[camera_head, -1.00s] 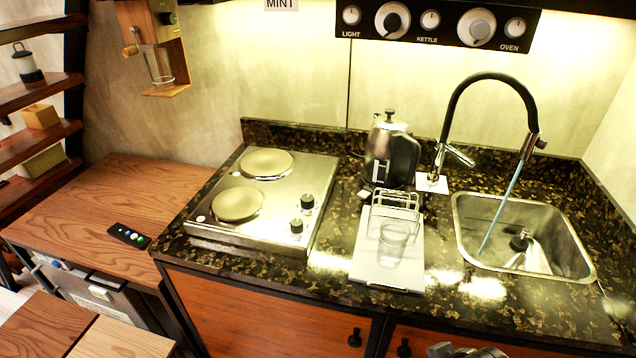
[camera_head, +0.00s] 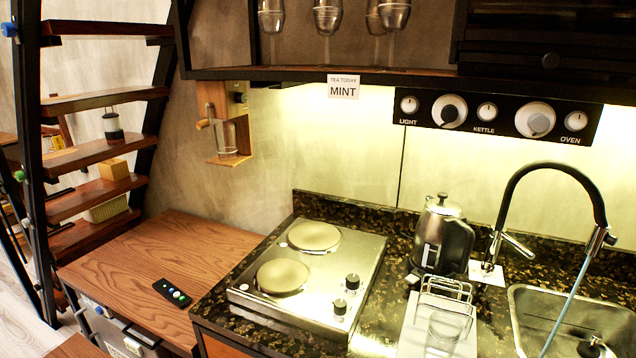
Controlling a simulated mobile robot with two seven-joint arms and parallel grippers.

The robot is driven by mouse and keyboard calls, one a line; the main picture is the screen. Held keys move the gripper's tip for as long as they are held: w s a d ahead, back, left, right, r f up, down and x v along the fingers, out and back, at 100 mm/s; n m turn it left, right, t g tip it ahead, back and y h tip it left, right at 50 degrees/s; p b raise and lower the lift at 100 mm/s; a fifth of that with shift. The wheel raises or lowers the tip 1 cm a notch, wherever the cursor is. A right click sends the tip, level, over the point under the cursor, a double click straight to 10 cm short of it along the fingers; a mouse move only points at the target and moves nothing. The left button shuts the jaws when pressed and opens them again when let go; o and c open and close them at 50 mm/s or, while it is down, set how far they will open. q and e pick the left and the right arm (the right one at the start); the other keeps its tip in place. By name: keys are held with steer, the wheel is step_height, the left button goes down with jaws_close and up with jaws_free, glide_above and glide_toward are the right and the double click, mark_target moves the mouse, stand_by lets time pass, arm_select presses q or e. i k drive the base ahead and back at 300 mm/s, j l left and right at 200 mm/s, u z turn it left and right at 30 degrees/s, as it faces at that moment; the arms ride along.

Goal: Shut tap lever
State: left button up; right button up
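The black arched tap (camera_head: 552,172) stands behind the sink at the right. Its metal lever (camera_head: 517,244) sticks out to the right of the tap's base, slanting downward. A thin blue stream of water (camera_head: 566,308) runs from the spout into the steel sink (camera_head: 520,296), which is cut off by the picture's bottom and right edges. Neither of my grippers shows in this view.
A kettle (camera_head: 441,236) stands left of the tap. A wire rack on a white tray (camera_head: 411,338) holds a glass (camera_head: 444,328). The two-plate hob (camera_head: 262,303) is further left. A remote (camera_head: 172,292) lies on the wooden top (camera_head: 130,262). Open stairs (camera_head: 95,103) rise at the left.

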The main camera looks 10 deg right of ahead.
mark_target(498, 233)
steer(key=z, duration=1.35)
